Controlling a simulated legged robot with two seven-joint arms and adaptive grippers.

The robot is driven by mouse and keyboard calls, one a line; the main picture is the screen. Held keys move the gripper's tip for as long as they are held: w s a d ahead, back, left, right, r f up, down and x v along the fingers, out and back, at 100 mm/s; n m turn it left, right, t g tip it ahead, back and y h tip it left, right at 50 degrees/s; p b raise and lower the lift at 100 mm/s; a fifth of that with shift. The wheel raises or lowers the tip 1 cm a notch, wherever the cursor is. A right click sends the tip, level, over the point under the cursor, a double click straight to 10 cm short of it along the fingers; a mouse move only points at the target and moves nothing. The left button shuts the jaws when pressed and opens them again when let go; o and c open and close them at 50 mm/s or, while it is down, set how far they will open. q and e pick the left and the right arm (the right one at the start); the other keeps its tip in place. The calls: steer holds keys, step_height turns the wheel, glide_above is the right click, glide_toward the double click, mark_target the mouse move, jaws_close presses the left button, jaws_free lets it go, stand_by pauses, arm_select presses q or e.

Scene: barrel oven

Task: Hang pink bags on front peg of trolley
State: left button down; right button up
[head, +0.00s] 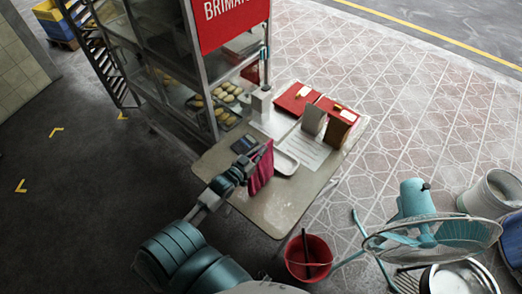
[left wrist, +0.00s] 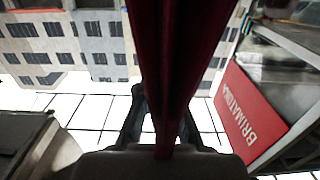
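The pink bags (head: 261,172) hang as one deep pink bundle over the counter; I cannot tell how many there are. My left gripper (head: 264,150) is shut on them near their top edge. In the left wrist view the bags (left wrist: 165,60) show as dark red material running up between the two fingers (left wrist: 160,120). The trolley (head: 280,205) has a pale counter top and a glass-sided case (head: 170,75) with buns on trays. I cannot make out the front peg. My right gripper is not in view.
On the counter stand a white device with a thin post (head: 262,100), a white tray (head: 286,163), red boxes (head: 297,98) and a napkin holder (head: 313,120). A red bucket (head: 308,258) and a teal fan (head: 425,235) stand on the floor in front and to the right.

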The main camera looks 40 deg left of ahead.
arm_select(q)
steer(key=shift+a+f, duration=0.1)
steer(key=shift+a, duration=0.25)
steer(key=c, duration=1.4)
jaws_free()
steer(key=shift+a+f, duration=0.1)
steer(key=shift+a, duration=0.1)
steer(key=shift+c, duration=0.2)
steer(key=shift+o, duration=0.6)
steer(key=shift+a, duration=0.1)
steer(key=shift+d, duration=0.2)
steer(key=shift+s+d, duration=0.15)
steer(key=shift+s, duration=0.1)
steer(key=s, duration=1.1)
steer(key=shift+s+a+r+b, duration=0.2)
steer(key=shift+s+r+b, duration=0.1)
steer(key=shift+r+b, duration=0.15)
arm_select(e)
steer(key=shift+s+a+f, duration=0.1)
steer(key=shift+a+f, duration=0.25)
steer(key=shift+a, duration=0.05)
